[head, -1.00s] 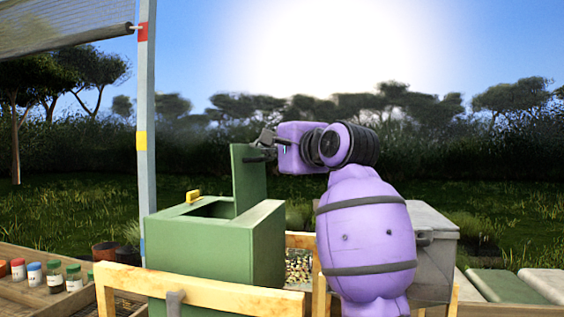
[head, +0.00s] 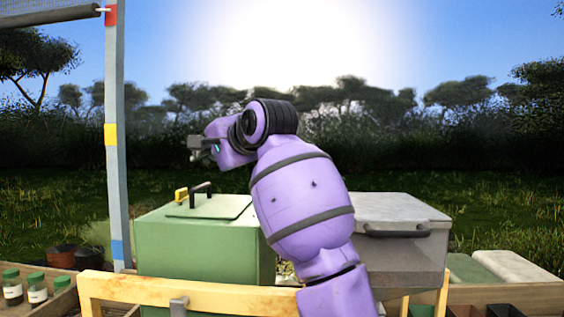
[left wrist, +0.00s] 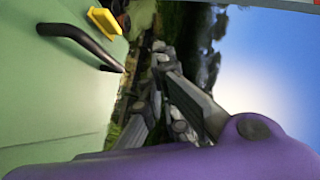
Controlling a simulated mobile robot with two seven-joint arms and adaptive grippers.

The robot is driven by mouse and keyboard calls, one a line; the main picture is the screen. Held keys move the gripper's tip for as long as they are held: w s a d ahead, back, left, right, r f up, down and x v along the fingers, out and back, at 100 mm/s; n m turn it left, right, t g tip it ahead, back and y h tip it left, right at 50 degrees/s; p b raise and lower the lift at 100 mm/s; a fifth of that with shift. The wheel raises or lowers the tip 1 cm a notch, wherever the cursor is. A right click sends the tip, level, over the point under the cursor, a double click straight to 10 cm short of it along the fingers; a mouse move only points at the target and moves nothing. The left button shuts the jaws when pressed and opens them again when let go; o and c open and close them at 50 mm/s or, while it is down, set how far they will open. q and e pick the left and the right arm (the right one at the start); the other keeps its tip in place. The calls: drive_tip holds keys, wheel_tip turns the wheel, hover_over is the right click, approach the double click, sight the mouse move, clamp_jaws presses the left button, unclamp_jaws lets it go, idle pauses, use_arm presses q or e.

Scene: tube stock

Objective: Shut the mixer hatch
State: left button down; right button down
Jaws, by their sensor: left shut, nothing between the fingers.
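The green mixer (head: 195,252) stands at the centre left in the head view. Its hatch (head: 225,205) lies flat on the top, looking closed, with a black handle (head: 202,189) on it and a yellow catch (head: 181,194) beside it. In the left wrist view the handle (left wrist: 82,42) and the yellow catch (left wrist: 104,24) show at upper left on the green surface. My left gripper (head: 197,150) is above the hatch, apart from the handle, shut and empty. It also shows in the left wrist view (left wrist: 150,85). My right gripper is not in view.
A grey metal box with a handle (head: 400,234) stands right of the mixer. A wooden rail (head: 190,290) runs in front. A striped pole (head: 116,170) rises at left. Small jars (head: 37,287) stand at lower left.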

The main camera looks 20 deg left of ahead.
sight(197, 203)
use_arm(q)
drive_tip(key=shift+s+a+f, duration=0.25)
drive_tip(key=shift+a+f, duration=0.4)
drive_tip(key=shift+a, duration=0.05)
drive_tip(key=shift+a+f+n+h, duration=0.25)
drive_tip(key=shift+n+h, duration=0.05)
drive_tip(key=shift+n, duration=0.1)
drive_tip(key=shift+a+f+h, duration=0.35)
drive_tip(key=shift+f+h, duration=0.15)
drive_tip(key=shift+f, duration=0.15)
drive_tip(key=shift+s+a+f, duration=0.2)
drive_tip(key=shift+a+f, duration=0.15)
drive_tip(key=shift+f, duration=0.2)
drive_tip(key=shift+a+f+b, duration=0.1)
drive_tip(key=shift+b, duration=0.2)
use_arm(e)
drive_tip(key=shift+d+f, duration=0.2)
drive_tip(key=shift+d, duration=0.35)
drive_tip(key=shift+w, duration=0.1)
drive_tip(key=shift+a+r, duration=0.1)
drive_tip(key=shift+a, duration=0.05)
